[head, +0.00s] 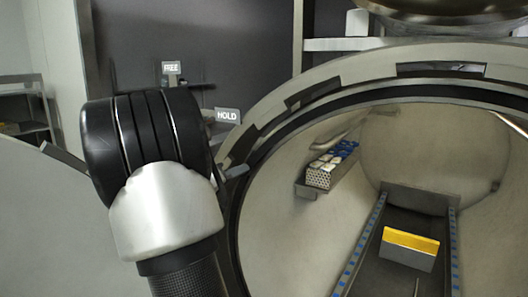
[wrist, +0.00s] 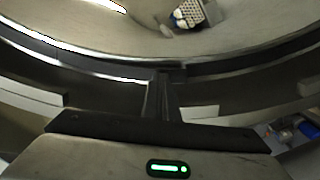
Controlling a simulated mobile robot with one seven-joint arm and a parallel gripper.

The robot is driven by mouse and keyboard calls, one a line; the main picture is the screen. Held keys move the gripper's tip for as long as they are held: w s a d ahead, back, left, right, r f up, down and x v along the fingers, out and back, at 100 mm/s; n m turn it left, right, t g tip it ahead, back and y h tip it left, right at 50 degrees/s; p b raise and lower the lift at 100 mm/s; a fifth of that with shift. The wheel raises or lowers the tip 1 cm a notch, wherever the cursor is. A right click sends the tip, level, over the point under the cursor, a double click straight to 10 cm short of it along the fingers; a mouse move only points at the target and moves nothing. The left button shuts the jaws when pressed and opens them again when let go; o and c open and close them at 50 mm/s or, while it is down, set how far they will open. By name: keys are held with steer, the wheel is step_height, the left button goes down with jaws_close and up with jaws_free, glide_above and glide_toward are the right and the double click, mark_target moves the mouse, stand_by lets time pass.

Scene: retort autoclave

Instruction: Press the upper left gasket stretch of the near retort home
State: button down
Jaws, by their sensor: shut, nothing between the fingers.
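The near retort (head: 262,120) stands open at the right of the head view, its pale round rim facing me. A dark gasket (head: 336,113) runs around the inside of the rim. In the wrist view the gasket (wrist: 225,66) shows as a dark curved band across the picture. My gripper (wrist: 163,76) is shut and empty, its fingertips at the gasket band; I cannot tell whether they touch it. In the head view my gripper (head: 238,171) is mostly hidden behind my wrist, at the left side of the rim. The gasket behind my arm is hidden.
Inside the retort are a perforated basket (head: 320,177) with blue and white items, and a rail track (head: 368,250) carrying a yellow-topped block (head: 410,243). Signs reading FREE (head: 171,67) and HOLD (head: 228,115) stand behind my arm. Dark slotted blocks (head: 440,70) sit along the rim.

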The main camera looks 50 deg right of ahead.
steer(key=shift+w+d+b, duration=0.1)
steer(key=shift+d+b, duration=0.7)
steer(key=shift+d, duration=0.65)
steer(key=shift+a, duration=0.1)
steer(key=a+b, duration=0.5)
steer(key=a, duration=0.5)
steer(key=shift+s, duration=0.45)
